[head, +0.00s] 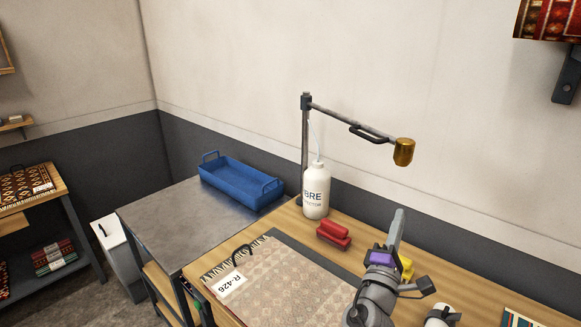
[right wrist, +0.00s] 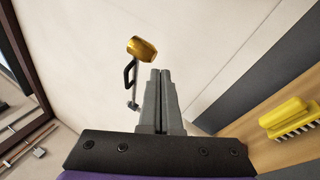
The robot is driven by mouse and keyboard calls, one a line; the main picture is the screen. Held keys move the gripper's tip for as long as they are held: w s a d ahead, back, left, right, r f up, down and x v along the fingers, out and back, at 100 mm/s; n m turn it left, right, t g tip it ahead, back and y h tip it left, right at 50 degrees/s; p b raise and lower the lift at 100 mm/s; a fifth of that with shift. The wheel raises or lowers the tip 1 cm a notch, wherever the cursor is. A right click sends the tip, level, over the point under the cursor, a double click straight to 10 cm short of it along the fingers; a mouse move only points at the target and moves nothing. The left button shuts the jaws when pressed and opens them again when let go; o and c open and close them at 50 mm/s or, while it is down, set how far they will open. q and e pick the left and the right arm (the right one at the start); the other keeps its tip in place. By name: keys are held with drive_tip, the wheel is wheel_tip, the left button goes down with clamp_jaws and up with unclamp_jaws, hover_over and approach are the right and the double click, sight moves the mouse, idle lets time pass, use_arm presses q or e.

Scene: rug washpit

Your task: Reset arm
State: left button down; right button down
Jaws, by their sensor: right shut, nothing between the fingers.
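My right gripper (head: 397,228) stands above the right part of the wooden table in the head view, pointing up and toward the wall. In the right wrist view its two grey fingers (right wrist: 160,80) are together with nothing between them. The jointed arm with the brass-coloured head (head: 404,151) reaches out from a dark post (head: 305,150) at the back of the table. Its brass head (right wrist: 142,48) also shows in the right wrist view, beyond my fingertips and apart from them. A dark handle (head: 370,133) sits along the arm. My left gripper is not in view.
A white bottle (head: 316,190) and red block (head: 333,234) stand near the post. A patterned rug (head: 285,280) tagged R-426 lies on the table. A yellow brush (right wrist: 288,118) is right of my gripper. A blue tray (head: 240,184) sits on the grey table (head: 165,222).

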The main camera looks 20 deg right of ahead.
drive_tip(key=s+a+f+m+g+y, duration=0.25)
drive_tip(key=s+f+m+g, duration=0.2)
drive_tip(key=f, duration=0.35)
drive_tip(key=s+a+f+m+g+y, duration=0.1)
drive_tip(key=s+f+m+g+y, duration=0.3)
drive_tip(key=f, duration=0.4)
drive_tip(key=s+a+f+m+y, duration=0.1)
drive_tip(key=s+a+f+y, duration=0.1)
drive_tip(key=a, duration=0.4)
drive_tip(key=s+a+f+m+y+p, duration=0.1)
drive_tip(key=s+a+f+y, duration=0.1)
drive_tip(key=a+f+y, duration=0.2)
drive_tip(key=s+a+f+m+y, duration=0.2)
drive_tip(key=a+f+y, duration=0.2)
drive_tip(key=a, duration=0.5)
drive_tip(key=shift+a+f, duration=0.15)
drive_tip(key=shift+a, duration=0.05)
drive_tip(key=shift+s+g, duration=0.15)
drive_tip(key=shift+g, duration=0.1)
